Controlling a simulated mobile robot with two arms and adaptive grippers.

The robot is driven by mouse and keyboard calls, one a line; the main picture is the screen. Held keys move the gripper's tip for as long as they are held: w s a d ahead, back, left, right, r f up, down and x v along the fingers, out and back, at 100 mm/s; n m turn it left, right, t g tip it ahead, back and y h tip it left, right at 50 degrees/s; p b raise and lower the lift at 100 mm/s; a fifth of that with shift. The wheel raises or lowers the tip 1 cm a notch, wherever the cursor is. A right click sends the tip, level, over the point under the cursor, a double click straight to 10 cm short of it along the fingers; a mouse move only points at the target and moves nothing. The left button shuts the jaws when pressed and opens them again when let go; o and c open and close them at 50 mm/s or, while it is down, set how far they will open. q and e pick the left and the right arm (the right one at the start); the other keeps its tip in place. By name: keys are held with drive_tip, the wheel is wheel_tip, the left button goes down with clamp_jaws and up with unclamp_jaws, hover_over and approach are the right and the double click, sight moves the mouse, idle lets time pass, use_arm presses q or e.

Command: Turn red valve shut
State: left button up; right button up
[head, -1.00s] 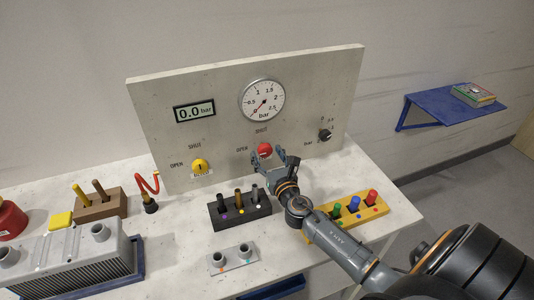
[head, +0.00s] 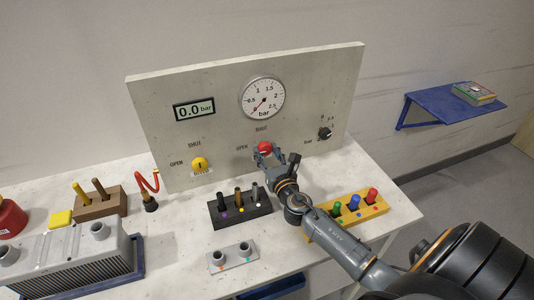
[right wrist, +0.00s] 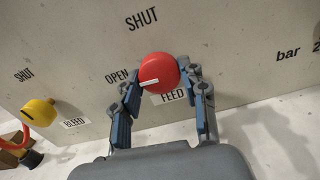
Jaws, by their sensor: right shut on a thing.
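The red valve (head: 265,147) is a round knob on the upright panel (head: 225,128). It also shows in the right wrist view (right wrist: 162,72), above the label FEED. Its white mark points left, toward the word OPEN; the word SHUT stands above it. My right gripper (head: 263,155) is shut on the red valve, with one finger at each side of the knob in the right wrist view (right wrist: 160,85). My left gripper is not in view.
A black knob (head: 325,133) is at right. A dark block (head: 241,212) and a yellow rack (head: 345,218) stand below.

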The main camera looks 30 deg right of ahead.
drive_tip(key=m+b, duration=0.1)
drive_tip(key=m, duration=0.2)
drive_tip(key=shift+f+m, duration=0.1)
drive_tip(key=shift+m, duration=0.3)
drive_tip(key=m+b, duration=0.1)
drive_tip(key=m, duration=0.3)
drive_tip(key=shift+m, duration=0.3)
drive_tip(key=m, duration=0.4)
drive_tip(key=shift+a, duration=0.1)
drive_tip(key=shift+r+m, duration=0.2)
drive_tip(key=shift+m, duration=2.2)
drive_tip(key=o, duration=1.1)
drive_tip(key=shift+o, duration=0.2)
